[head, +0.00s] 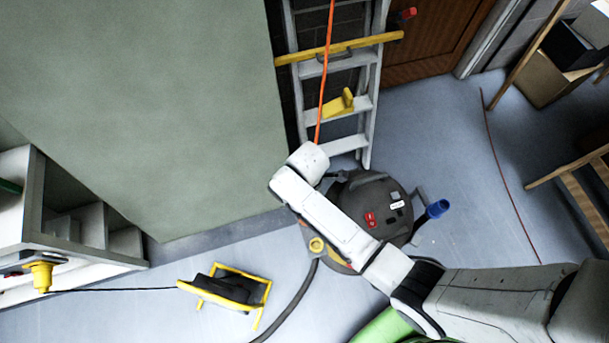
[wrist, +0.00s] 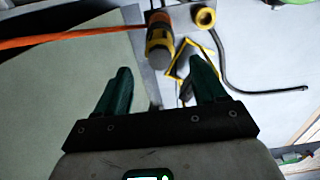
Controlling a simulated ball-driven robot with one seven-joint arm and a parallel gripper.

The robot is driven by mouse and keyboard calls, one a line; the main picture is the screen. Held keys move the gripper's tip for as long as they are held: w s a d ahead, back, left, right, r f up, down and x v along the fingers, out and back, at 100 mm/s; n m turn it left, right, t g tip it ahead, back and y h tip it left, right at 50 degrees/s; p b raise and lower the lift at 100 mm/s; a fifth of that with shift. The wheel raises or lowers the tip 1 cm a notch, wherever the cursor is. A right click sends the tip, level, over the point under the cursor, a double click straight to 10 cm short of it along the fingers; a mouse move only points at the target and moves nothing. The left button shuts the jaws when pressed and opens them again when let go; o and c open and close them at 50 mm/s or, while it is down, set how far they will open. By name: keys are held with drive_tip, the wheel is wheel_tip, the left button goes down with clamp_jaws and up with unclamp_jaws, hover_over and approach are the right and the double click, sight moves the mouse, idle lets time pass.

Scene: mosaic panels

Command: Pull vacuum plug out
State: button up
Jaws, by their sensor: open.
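In the wrist view a yellow-and-grey plug-like piece (wrist: 159,48) sits near the top, where an orange cord (wrist: 70,36) meets it. My gripper (wrist: 164,66) is open, its two dark green fingers spread, with this piece ahead in the gap and nothing visibly held. The distance between them is hard to tell. In the head view the orange cord (head: 324,70) comes down from above to the end of my arm, which hides its lower end. The dark round vacuum (head: 362,200) stands on the floor, partly behind my arm.
A ladder (head: 367,100) leans behind the vacuum. A dark hose (head: 300,303) crosses the floor.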

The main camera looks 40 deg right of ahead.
idle(0.3)
wheel_tip(320, 180, down, 9)
drive_tip(key=b, duration=0.7)
drive_tip(key=shift+b, duration=0.4)
drive_tip(key=shift+p, duration=0.45)
idle(0.6)
drive_tip(key=shift+c, duration=0.5)
clamp_jaws()
drive_tip(key=shift+r, duration=0.15)
drive_tip(key=shift+r+p, duration=2.9)
drive_tip(key=shift+p, duration=0.1)
